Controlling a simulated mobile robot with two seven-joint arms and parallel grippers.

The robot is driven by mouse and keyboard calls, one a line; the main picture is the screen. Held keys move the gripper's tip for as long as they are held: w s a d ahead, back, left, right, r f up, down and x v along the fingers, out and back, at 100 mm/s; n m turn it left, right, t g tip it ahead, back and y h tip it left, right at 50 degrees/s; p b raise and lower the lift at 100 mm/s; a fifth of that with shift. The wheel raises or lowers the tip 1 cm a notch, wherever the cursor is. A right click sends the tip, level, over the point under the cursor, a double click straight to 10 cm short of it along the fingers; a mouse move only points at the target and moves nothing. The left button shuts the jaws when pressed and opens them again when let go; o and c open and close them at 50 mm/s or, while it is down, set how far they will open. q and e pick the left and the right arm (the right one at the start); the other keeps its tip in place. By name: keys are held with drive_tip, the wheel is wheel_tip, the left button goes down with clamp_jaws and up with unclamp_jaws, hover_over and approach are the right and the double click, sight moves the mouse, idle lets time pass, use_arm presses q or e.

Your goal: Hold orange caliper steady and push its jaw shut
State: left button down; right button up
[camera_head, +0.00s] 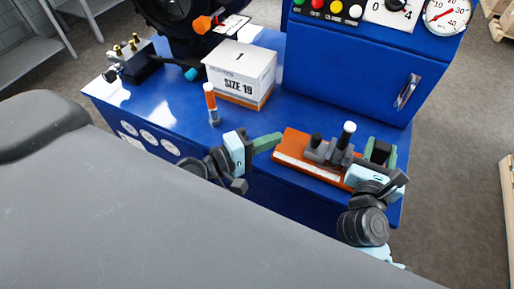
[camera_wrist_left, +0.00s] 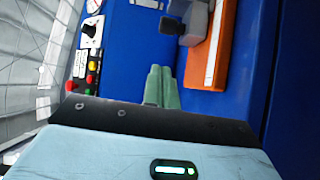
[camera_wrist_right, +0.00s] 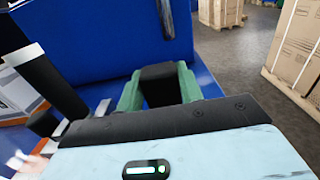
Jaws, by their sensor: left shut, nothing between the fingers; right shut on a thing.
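The orange caliper (camera_head: 293,146) lies on the blue bench top, with a pale scale strip along its near edge. Its grey sliding jaw (camera_head: 318,153) carries a dark knob and a white-topped post (camera_head: 347,133). My right gripper (camera_head: 380,152) is shut on a black block at the caliper's right end; the right wrist view shows this black block (camera_wrist_right: 158,82) between the green fingers. My left gripper (camera_head: 268,142) is shut and empty just left of the caliper's left end. In the left wrist view its closed fingers (camera_wrist_left: 161,85) are apart from the caliper (camera_wrist_left: 228,40).
A white and orange box marked SIZE 19 (camera_head: 240,70) stands behind my left gripper. An orange-and-white upright tool (camera_head: 211,103) stands left of it. A blue cabinet (camera_head: 355,60) with a handle and gauges rises behind the caliper. Brass fittings sit at the far left.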

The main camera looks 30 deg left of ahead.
use_arm(q)
drive_tip(key=v, duration=0.6)
drive_tip(key=shift+s+a, duration=0.25)
drive_tip(key=shift+s, duration=0.05)
use_arm(e)
drive_tip(key=shift+f, duration=0.1)
use_arm(q)
drive_tip(key=w+m+g+h, duration=0.1)
drive_tip(key=w+a+g+h, duration=0.1)
drive_tip(key=w+a+f+m+g, duration=0.1)
drive_tip(key=w, duration=0.1)
drive_tip(key=shift+a+m+h, duration=0.1)
drive_tip(key=shift+m+h, duration=0.2)
drive_tip(key=shift+h, duration=0.1)
drive_tip(key=shift+w+a+r+m+g+h, duration=0.35)
drive_tip(key=shift+a+r+m+g+h, duration=0.15)
drive_tip(key=shift+a+r+h, duration=0.1)
hover_over(293, 150)
drive_tip(key=a, duration=0.4)
drive_tip(key=shift+w+f, duration=0.1)
drive_tip(key=shift+w, duration=0.25)
drive_tip(key=d, duration=0.3)
drive_tip(key=shift+s+d+f, duration=0.1)
drive_tip(key=shift+s+f, duration=0.05)
drive_tip(key=shift+s, duration=0.1)
drive_tip(key=shift+s+d, duration=0.1)
drive_tip(key=shift+d, duration=0.35)
